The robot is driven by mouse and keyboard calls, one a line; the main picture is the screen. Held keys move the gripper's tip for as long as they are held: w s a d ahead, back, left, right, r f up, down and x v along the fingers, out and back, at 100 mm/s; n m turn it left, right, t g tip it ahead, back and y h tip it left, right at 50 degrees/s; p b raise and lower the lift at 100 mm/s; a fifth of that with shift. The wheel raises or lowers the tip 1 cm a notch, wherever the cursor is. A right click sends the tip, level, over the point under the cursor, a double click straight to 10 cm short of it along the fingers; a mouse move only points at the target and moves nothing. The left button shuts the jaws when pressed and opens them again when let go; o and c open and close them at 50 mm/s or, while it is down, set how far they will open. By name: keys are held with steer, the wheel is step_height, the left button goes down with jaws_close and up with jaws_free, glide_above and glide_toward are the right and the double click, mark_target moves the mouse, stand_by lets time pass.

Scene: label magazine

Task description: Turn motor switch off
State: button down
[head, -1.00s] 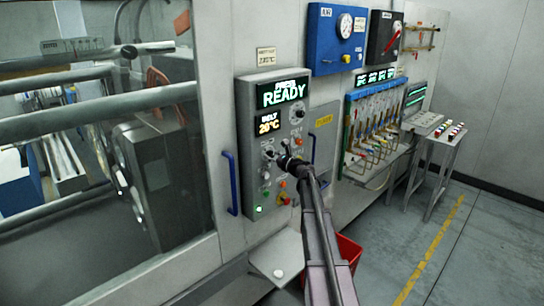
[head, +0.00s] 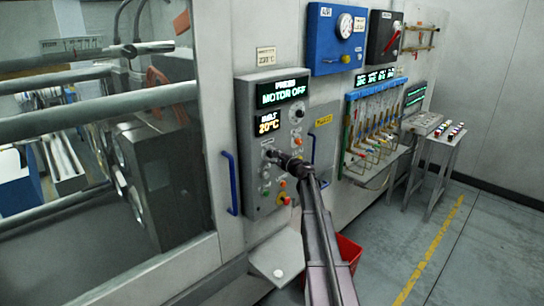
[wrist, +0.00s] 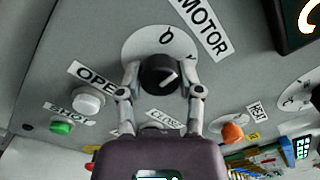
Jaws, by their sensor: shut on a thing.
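In the head view my gripper (head: 272,155) is at the left-middle of the grey control panel (head: 244,130), and my arm hides part of the panel. The panel's upper display (head: 282,92) reads "PRESS MOTOR OFF" in green.
In the wrist view a white button (wrist: 88,99), a green button (wrist: 62,128) and an orange button (wrist: 232,132) sit near my fingers. A blue handle (head: 231,183) is left of the panel. A red bin (head: 348,250) stands below.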

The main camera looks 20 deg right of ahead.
steer(key=n, duration=0.6)
steer(key=shift+w, duration=0.1)
stand_by(0.3)
steer(key=shift+c, duration=1.3)
jaws_free()
steer(key=v, duration=0.7)
steer(key=shift+s, duration=0.3)
steer(key=shift+d, duration=0.15)
